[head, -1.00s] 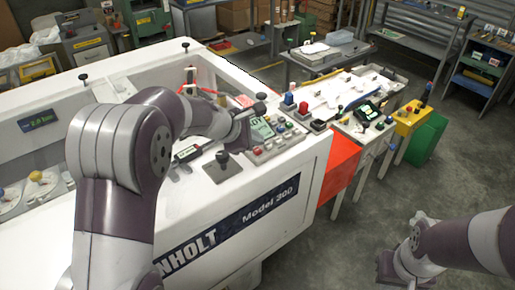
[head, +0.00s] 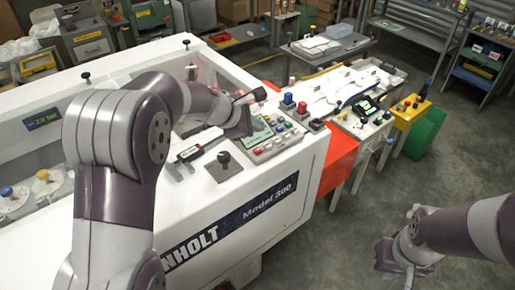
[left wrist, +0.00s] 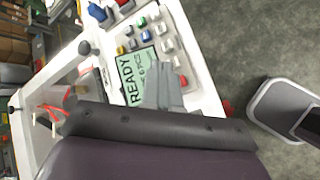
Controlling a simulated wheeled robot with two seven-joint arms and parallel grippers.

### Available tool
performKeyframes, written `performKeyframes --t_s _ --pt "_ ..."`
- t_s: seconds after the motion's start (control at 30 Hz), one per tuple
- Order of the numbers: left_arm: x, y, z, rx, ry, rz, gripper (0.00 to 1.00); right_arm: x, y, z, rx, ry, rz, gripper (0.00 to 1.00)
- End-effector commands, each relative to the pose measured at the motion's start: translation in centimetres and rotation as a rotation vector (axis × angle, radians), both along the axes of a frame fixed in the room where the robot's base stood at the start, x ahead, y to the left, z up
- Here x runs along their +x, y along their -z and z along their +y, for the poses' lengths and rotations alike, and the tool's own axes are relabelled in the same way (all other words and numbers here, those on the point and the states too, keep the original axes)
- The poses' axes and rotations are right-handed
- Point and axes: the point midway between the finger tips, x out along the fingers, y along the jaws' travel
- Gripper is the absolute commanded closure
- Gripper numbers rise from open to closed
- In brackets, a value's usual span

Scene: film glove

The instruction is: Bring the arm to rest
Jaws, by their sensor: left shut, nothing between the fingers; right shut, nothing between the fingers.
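My left arm (head: 105,190) comes in from the lower left and reaches over the white machine (head: 245,210). My left gripper (head: 243,127) is shut and empty at the left edge of the machine's control panel. Its grey fingers (left wrist: 165,88) show in the left wrist view, in front of the display (left wrist: 137,78) that reads READY. I cannot tell whether they touch it. My right gripper (head: 386,257) is shut and empty over the floor at the lower right, apart from everything.
A worktable (head: 372,118) with a yellow button box (head: 409,113) adjoins the machine.

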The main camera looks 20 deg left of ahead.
Motion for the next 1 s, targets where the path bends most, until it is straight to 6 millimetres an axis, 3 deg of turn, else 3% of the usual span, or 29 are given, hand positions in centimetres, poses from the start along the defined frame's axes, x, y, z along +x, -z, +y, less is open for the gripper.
performKeyframes --t_s 0.33,0.43,0.47,0.6,0.7,0.8,0.9,1.0 --pt "0.0 0.0 0.0 0.001 0.001 0.0 1.0 0.0 0.0 0.0 0.0 0.0 0.0 1.0" --pt "-1.5 2.0 -0.3 0.079 0.077 0.013 1.0 0.0 1.0 0.0 0.0 0.0 0.0 1.0" --pt "-2.7 3.3 -0.4 0.136 0.136 0.021 1.0 0.0 1.5 0.0 0.0 0.0 0.0 1.0" --pt "-10.9 10.4 -0.6 0.516 0.609 0.054 1.0 0.0 4.7 0.0 0.0 0.0 0.0 1.0" --pt "-17.0 14.5 0.1 0.751 1.01 0.055 1.0 0.0 6.6 0.0 0.0 0.0 0.0 1.0" --pt "-21.9 17.2 1.0 0.914 1.371 0.034 1.0 0.0 7.9 0.0 0.0 0.0 0.0 1.0" --pt "-24.6 18.3 1.6 0.988 1.588 0.013 1.0 0.0 8.3 0.0 0.0 0.0 0.0 1.0" --pt "-25.2 18.4 1.8 1.004 1.636 0.007 1.0 0.0 8.2 0.0 0.0 0.0 0.0 1.0"
